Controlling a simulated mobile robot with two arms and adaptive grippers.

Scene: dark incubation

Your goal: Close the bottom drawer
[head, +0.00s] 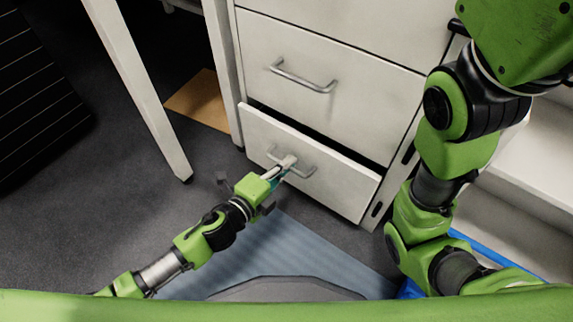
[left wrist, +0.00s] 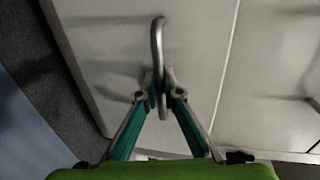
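The bottom drawer (head: 330,195) is white and stands slightly open, with a dark gap along its top edge in the head view. Its grey bar handle (head: 305,172) is on its front. My left gripper (head: 288,163) is at this handle. In the left wrist view, the handle (left wrist: 156,40) runs between the two teal-padded fingers of my left gripper (left wrist: 159,95), which are drawn in close around it. Part of the handle is hidden by the fingers in the head view. My right arm shows at the right, but its gripper is out of view.
Above is a closed drawer (head: 330,85) with its own handle (head: 302,78). A white table leg (head: 145,95) stands left of the cabinet. A brown board (head: 203,103) lies behind it. The grey floor (head: 70,210) at left is clear.

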